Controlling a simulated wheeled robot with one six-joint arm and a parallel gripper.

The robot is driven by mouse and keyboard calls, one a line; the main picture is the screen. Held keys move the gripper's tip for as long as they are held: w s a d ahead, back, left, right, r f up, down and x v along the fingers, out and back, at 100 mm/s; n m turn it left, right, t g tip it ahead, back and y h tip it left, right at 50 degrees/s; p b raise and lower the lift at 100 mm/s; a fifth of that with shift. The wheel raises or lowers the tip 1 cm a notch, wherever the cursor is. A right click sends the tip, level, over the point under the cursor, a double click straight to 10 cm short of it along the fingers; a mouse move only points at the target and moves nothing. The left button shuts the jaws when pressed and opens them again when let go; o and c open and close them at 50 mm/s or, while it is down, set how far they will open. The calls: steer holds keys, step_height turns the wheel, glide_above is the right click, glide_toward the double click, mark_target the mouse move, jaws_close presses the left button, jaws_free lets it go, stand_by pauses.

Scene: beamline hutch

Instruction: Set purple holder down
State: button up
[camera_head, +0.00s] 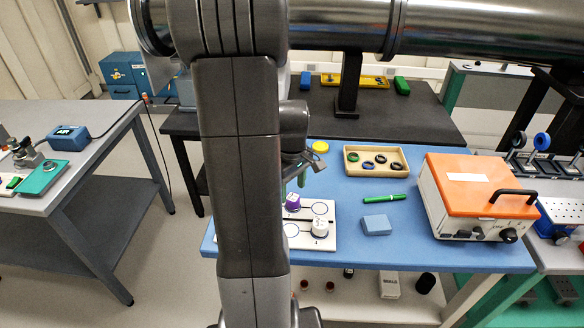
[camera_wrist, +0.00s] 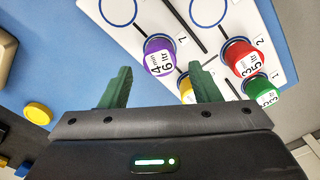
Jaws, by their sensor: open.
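The purple holder (camera_wrist: 158,54) has a white label on it and stands on the white board (camera_wrist: 145,28), next to a printed 7. In the head view the purple holder (camera_head: 293,202) is at the board's upper left, partly behind my arm. My gripper (camera_wrist: 158,72) is open, its green fingers apart, one to each side of the purple holder in the wrist view and not closed on it. In the head view my gripper (camera_head: 302,178) is just above the purple holder, mostly hidden by the arm.
Red (camera_wrist: 239,57), green (camera_wrist: 262,88) and yellow (camera_wrist: 187,90) holders stand near the purple one. A white holder (camera_head: 320,229) shows on the board. A blue block (camera_head: 376,224), green marker (camera_head: 384,198), wooden tray (camera_head: 400,153) and orange-topped box (camera_head: 470,185) lie to the right.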

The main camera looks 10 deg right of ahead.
mark_target(292, 196)
step_height(292, 196, up, 8)
steer(key=shift+r, duration=0.15)
stand_by(0.4)
step_height(292, 196, down, 13)
steer(key=shift+r, duration=0.2)
steer(key=shift+w+r, duration=0.1)
steer(key=shift+r, duration=1.2)
steer(key=shift+f, duration=0.15)
